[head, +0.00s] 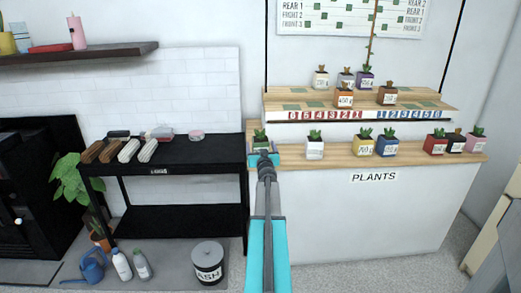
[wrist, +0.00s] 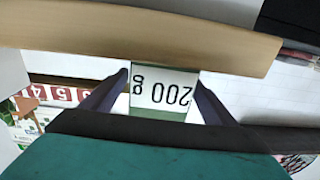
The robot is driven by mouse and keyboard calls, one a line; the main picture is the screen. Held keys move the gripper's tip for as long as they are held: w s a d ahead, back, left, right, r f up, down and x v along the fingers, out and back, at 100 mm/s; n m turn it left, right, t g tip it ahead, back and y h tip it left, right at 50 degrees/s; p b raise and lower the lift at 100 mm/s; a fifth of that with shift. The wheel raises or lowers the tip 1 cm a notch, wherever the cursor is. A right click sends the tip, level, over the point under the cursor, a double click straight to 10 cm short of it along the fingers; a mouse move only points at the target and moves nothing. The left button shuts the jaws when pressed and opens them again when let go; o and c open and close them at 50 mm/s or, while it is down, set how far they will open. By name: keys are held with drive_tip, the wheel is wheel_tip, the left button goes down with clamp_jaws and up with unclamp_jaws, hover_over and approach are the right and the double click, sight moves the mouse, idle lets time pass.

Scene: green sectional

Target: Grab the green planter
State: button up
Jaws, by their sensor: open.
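The green planter (head: 260,144) stands at the left end of the lower wooden ledge of the plant stand, with a small green plant in it. My gripper (head: 263,158) is right in front of it and hides its lower part. In the wrist view, which is upside down, the planter's white "200 g" label (wrist: 162,90) shows between the two open fingers (wrist: 161,82), with green edges around it. The fingers flank the planter in the picture; I cannot tell whether they touch it.
A white planter (head: 314,149) stands to the right on the same ledge (head: 290,159), then yellow, blue, red, black and pink ones. Several more stand on the upper shelf (head: 440,105). A bin (head: 208,265) stands below.

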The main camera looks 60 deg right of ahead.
sight(261, 139)
drive_tip(key=c, duration=1.2)
drive_tip(key=shift+r, duration=0.1)
drive_tip(key=shift+c, duration=0.2)
drive_tip(key=shift+r+p, duration=1.4)
drive_tip(key=shift+r, duration=0.4)
drive_tip(key=s+a+r+p, duration=0.1)
drive_tip(key=s+a+p, duration=0.3)
drive_tip(key=s, duration=1.1)
drive_tip(key=shift+a, duration=0.8)
drive_tip(key=shift+r, duration=0.1)
